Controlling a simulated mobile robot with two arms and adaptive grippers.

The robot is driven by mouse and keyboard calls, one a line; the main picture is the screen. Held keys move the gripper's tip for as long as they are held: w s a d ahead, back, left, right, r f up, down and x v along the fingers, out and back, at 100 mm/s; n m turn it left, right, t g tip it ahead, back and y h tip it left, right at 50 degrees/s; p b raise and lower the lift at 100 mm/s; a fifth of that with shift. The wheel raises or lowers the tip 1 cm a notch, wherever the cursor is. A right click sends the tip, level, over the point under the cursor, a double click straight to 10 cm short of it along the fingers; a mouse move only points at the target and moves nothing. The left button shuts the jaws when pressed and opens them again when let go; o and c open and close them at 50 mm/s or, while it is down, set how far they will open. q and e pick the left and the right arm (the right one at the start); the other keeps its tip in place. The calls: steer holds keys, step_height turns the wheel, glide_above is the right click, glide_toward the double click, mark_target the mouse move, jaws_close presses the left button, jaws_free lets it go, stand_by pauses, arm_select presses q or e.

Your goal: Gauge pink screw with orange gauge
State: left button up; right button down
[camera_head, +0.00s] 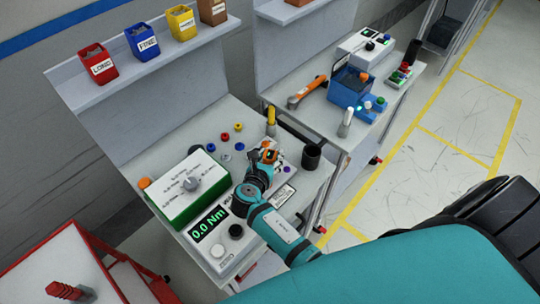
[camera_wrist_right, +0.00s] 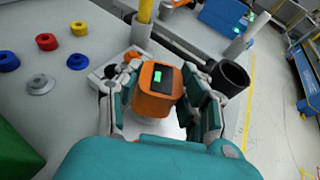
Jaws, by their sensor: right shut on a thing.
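My right gripper (camera_head: 265,157) is over the bench, shut on the orange gauge (camera_wrist_right: 155,92). In the right wrist view the fingers of my right gripper (camera_wrist_right: 160,88) stand on either side of the gauge's body. The gauge has a dark screen with a green readout, too small to read. Its lower end is hidden, so I cannot tell whether it touches anything. A light plate (camera_wrist_right: 103,72) lies beneath and beside the gauge. I cannot make out the pink screw; the gripper and gauge cover part of the plate. My left gripper is not in view.
A black cup (camera_head: 311,156) stands right of the gripper, and a yellow-handled tool (camera_head: 271,120) stands behind it. Several coloured round pieces (camera_head: 225,137) lie to the left.

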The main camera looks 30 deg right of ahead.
steer(key=shift+f, duration=0.25)
steer(key=c, duration=0.7)
jaws_free()
steer(key=v, duration=0.7)
steer(key=shift+s+a+r, duration=0.1)
steer(key=shift+s+a, duration=0.1)
steer(key=shift+a, duration=0.05)
